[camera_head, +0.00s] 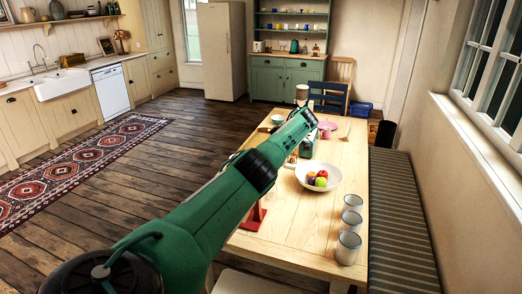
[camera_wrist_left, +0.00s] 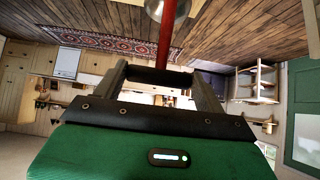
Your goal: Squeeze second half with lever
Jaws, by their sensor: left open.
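A red stand (camera_head: 254,216) shows on the near left part of the table, mostly hidden behind my left arm. In the left wrist view a red bar (camera_wrist_left: 167,38) runs down from the top edge to the space between the fingers of my left gripper (camera_wrist_left: 160,72). A round metal part (camera_wrist_left: 168,9) shows beside the bar at the top edge. The left gripper is open; I cannot tell whether it touches the bar. In the head view the left arm reaches over the table toward the far end. No fruit half can be made out. My right gripper is not in view.
A white bowl (camera_head: 334,184) of fruit stands on the wooden table (camera_head: 293,240), with three cups (camera_head: 350,222) near the right edge. A small green bowl (camera_head: 278,119) and a pink item (camera_head: 327,127) are farther back. A striped bench (camera_head: 400,220) runs along the right.

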